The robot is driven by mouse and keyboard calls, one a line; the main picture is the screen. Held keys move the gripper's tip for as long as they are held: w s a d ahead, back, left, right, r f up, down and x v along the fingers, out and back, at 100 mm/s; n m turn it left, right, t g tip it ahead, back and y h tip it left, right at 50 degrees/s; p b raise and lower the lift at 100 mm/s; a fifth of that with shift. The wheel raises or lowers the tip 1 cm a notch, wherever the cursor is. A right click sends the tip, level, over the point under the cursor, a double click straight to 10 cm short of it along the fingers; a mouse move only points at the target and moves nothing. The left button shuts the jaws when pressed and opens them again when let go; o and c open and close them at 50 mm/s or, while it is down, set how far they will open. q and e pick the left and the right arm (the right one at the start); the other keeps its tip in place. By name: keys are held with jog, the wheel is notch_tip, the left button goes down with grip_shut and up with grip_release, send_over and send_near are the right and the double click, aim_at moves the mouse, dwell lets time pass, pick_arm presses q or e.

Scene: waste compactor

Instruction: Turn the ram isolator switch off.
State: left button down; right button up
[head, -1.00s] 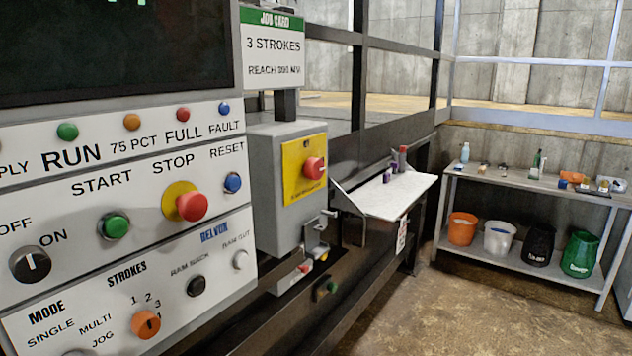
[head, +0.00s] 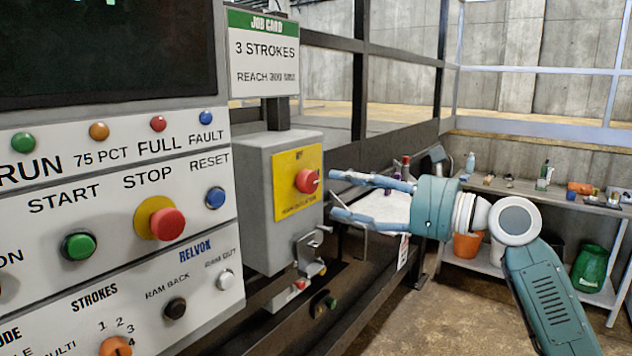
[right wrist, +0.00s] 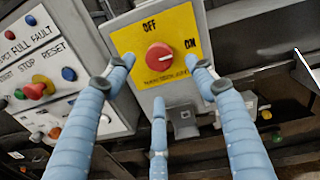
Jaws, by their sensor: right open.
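The ram isolator switch is a red rotary knob (head: 307,181) on a yellow plate (head: 290,208), on the side of a grey box (head: 258,215). In the right wrist view the knob (right wrist: 159,57) sits mid-plate, with OFF marked above and ON to its right; its pale pointer mark lies toward ON. My right gripper (head: 334,195) comes in from the right in the head view, open and empty, its fingers pointing at the knob with a small gap. In the right wrist view its fingers (right wrist: 160,75) spread on both sides of and below the knob. My left gripper is not in view.
The control panel (head: 130,275) with buttons and selector knobs stands left of the box. A hasp-like bracket (head: 308,248) sticks out below the plate. A white shelf (head: 385,207) lies behind my gripper. A bench (head: 500,187) with bottles and bins stands at the back right.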

aim_at(313, 183)
jog(key=p+x, duration=0.1)
jog(key=x, duration=0.5)
jog(key=shift+w+a+r, duration=0.1)
jog(key=shift+a+r, duration=0.05)
jog(key=shift+a, duration=0.1)
jog(key=shift+w+a+p, duration=0.35)
jog(key=shift+w+a, duration=0.05)
jog(key=shift+a, duration=0.15)
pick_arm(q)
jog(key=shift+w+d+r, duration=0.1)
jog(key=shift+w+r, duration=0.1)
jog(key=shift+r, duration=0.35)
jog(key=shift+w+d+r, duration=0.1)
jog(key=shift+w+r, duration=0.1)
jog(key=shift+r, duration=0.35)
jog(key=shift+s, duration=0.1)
pick_arm(e)
jog(key=shift+c, duration=0.5)
jog(key=c, duration=1)
